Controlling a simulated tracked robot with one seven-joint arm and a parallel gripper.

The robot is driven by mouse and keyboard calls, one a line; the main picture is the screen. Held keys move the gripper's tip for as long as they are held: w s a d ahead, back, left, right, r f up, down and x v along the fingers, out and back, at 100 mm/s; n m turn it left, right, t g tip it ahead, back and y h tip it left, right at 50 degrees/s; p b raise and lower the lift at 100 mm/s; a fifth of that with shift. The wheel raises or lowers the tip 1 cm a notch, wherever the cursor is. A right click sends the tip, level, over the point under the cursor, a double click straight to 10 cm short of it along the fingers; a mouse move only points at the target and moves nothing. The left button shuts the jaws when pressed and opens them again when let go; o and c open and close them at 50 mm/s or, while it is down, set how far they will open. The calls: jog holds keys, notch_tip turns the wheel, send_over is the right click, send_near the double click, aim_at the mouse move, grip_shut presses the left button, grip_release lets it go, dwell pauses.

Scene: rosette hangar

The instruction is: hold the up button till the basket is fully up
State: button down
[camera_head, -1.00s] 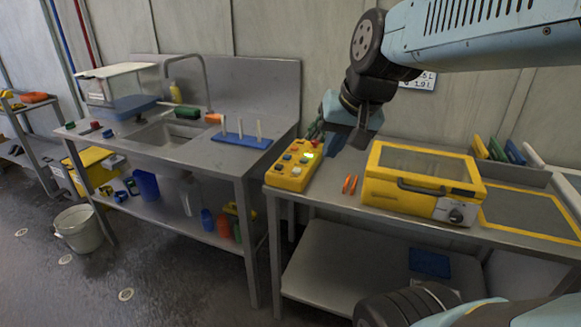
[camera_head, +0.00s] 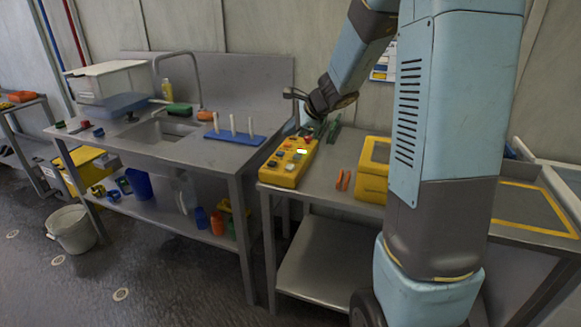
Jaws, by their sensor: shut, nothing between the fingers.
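The yellow control box (camera_head: 279,174) lies at the left end of the right-hand steel table. Several small coloured buttons sit on its top, beside a bright white patch (camera_head: 303,151). I cannot tell which button is the up button. My gripper (camera_head: 296,107) is shut and empty at the back end of the box, seen from the side. It appears to be above the box; contact with a button cannot be made out. No basket can be told for certain. A pale box (camera_head: 110,80) and a blue tub (camera_head: 113,104) stand at the left end of the sink bench.
My arm covers much of the yellow-framed case (camera_head: 373,172) on the right-hand table. Two orange sticks (camera_head: 343,181) lie between it and the control box. A blue rack with white pegs (camera_head: 236,136) stands on the sink bench.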

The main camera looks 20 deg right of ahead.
aim_at(292, 167)
jog(key=shift+w+d+f+m, duration=0.3)
jog(key=shift+w+f+m, duration=0.05)
jog(key=shift+w+f, duration=0.15)
jog(key=shift+w+d+f+m, duration=0.25)
jog(key=shift+w+f+m, duration=0.1)
jog(key=shift+w, duration=0.1)
jog(key=shift+f, duration=4.35)
jog(key=shift+f, duration=0.2)
jog(key=shift+f, duration=0.2)
